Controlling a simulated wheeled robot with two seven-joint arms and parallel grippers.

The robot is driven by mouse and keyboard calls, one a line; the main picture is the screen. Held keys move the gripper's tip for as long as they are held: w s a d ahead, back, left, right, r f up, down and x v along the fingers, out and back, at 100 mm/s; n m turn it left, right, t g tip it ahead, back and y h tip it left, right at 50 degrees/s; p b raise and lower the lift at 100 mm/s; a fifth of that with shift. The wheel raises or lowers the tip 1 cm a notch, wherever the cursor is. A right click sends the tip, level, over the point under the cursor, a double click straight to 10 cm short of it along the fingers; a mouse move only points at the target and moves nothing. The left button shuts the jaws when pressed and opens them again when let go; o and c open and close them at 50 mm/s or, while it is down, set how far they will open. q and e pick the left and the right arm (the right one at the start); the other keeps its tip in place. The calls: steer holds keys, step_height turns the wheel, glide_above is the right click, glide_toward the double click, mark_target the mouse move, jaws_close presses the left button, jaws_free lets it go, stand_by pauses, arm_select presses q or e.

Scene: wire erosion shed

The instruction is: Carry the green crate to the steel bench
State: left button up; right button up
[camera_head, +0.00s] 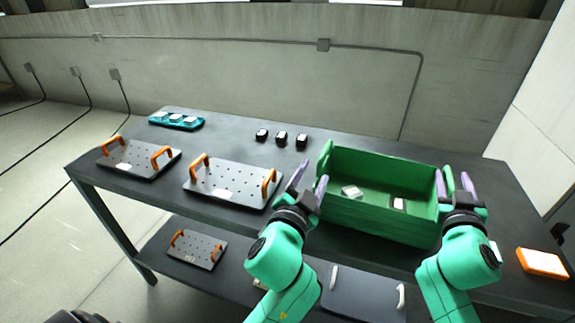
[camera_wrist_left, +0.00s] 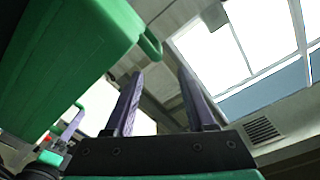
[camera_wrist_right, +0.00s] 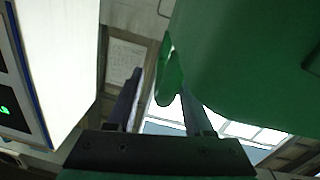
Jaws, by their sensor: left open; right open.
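The green crate (camera_head: 375,222) stands on a dark table at the right, with a few small pale items inside. My left gripper (camera_head: 311,172) is open at the crate's left end, with its fingers pointing up. In the left wrist view the crate (camera_wrist_left: 60,65) fills the upper left, and its end lug (camera_wrist_left: 151,42) lies beyond the fingertips. My right gripper (camera_head: 453,174) is open at the right end. In the right wrist view the crate's lug (camera_wrist_right: 169,75) appears between the open fingers; I cannot tell if they touch. I cannot identify the steel bench.
The dark table (camera_head: 235,145) carries two perforated plates with orange handles (camera_head: 140,157) (camera_head: 228,183), a teal tray (camera_head: 176,120) and several small black blocks (camera_head: 281,138). Another plate (camera_head: 197,248) lies on the lower shelf. An orange-framed device (camera_head: 542,263) is at right. A wall stands behind.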

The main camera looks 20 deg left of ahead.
steer(key=s, duration=1.2)
steer(key=shift+d, duration=0.25)
